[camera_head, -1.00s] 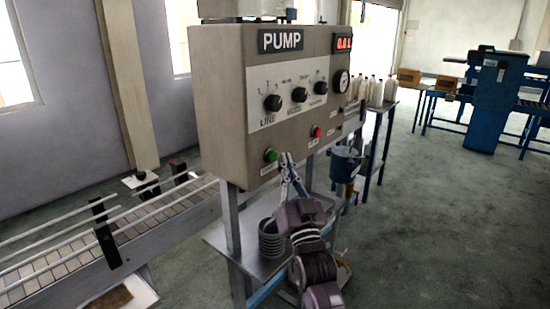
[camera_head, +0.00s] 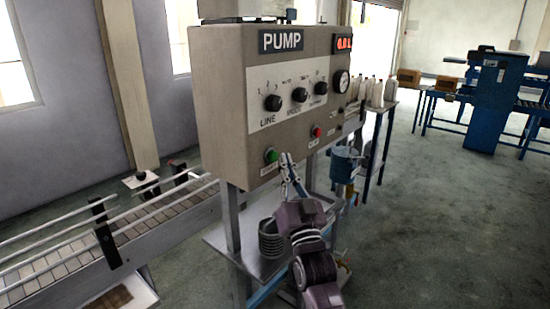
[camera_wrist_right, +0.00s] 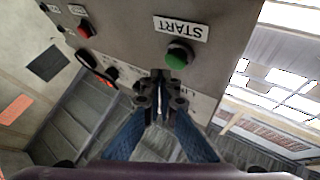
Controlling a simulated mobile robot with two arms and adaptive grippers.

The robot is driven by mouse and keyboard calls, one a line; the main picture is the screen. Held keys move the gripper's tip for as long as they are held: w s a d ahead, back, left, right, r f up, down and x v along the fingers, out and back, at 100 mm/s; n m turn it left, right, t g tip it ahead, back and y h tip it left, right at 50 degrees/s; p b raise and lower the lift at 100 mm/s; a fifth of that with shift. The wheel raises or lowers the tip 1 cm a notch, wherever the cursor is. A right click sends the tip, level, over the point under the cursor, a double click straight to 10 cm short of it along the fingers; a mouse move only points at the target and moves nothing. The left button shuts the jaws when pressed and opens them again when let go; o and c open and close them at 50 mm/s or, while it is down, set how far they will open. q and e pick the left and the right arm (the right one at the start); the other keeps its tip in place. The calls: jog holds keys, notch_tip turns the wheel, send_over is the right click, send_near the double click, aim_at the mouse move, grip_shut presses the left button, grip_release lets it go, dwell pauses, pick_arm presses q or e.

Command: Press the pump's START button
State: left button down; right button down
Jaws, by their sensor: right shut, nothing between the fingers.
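The pump control box (camera_head: 215,95) has a green START button (camera_head: 271,155) low on its front and a red button (camera_head: 316,131) to the right of it. In the right wrist view the green START button (camera_wrist_right: 179,54) shows beside its upside-down START label (camera_wrist_right: 181,28). My right gripper (camera_head: 286,160) is shut and empty, with its tips close to the right of the green button. In the right wrist view the gripper (camera_wrist_right: 161,78) has its tips just below the button; I cannot tell whether they touch the panel. My left gripper is not in view.
Three black knobs (camera_head: 299,95), a gauge (camera_head: 342,81) and a red 0.0 L display (camera_head: 344,43) are on the box. A conveyor (camera_head: 150,225) runs at the left. A coil (camera_head: 271,240) sits on the shelf under the box. Open floor (camera_head: 440,220) lies at the right.

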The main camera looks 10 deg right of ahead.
jog(key=shift+w, duration=0.1)
jog(key=shift+w+a, duration=0.25)
jog(key=shift+w+a+b, duration=0.3)
jog(key=shift+w+a, duration=0.05)
jog(key=shift+w, duration=0.05)
dwell(1.1)
jog(key=shift+s+d+p, duration=0.5)
jog(key=shift+s+d, duration=0.1)
jog(key=shift+s, duration=0.15)
jog(key=s+d+p, duration=0.1)
jog(key=s, duration=0.1)
jog(key=s+d+p, duration=0.1)
jog(key=s+d, duration=0.1)
dwell(0.5)
